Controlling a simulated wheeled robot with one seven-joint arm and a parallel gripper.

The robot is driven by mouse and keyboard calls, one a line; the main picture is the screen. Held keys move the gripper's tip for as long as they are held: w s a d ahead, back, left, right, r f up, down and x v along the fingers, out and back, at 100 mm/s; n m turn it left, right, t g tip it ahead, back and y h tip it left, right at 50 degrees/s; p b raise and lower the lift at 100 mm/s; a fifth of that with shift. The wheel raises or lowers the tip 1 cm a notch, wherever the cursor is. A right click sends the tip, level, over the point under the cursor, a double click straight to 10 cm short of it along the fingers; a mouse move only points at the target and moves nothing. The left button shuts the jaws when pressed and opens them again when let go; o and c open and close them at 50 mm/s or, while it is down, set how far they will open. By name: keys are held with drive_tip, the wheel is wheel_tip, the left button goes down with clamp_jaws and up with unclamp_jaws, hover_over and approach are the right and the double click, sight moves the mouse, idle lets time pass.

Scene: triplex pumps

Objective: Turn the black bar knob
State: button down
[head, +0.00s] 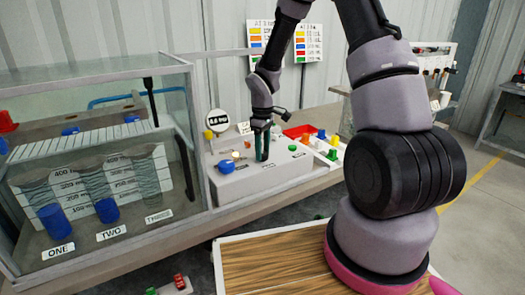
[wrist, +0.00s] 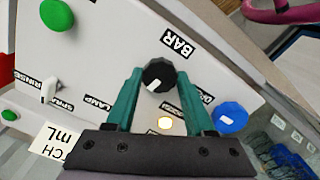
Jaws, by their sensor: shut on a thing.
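The black bar knob (wrist: 159,74) is in the wrist view, on a light panel beside the label BAR. A short white mark on the knob points down and left in that view. My gripper (wrist: 159,80) has its two teal fingers on either side of the knob, shut on it. In the head view my gripper (head: 262,147) reaches down onto the grey control box (head: 265,181). There the fingers hide most or all of the black knob.
A blue knob (wrist: 229,117), a lit yellow lamp (wrist: 165,122), a white switch (wrist: 48,90) and a green knob (wrist: 57,15) share the panel. A glass tank (head: 95,190) with three cylinders stands left of the box. A round gauge sign (head: 217,120) stands behind it.

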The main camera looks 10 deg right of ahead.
sight(263, 154)
drive_tip(key=shift+n, duration=1)
drive_tip(key=shift+c, duration=1.3)
unclamp_jaws()
wheel_tip(263, 154, up, 11)
drive_tip(key=shift+f, duration=0.1)
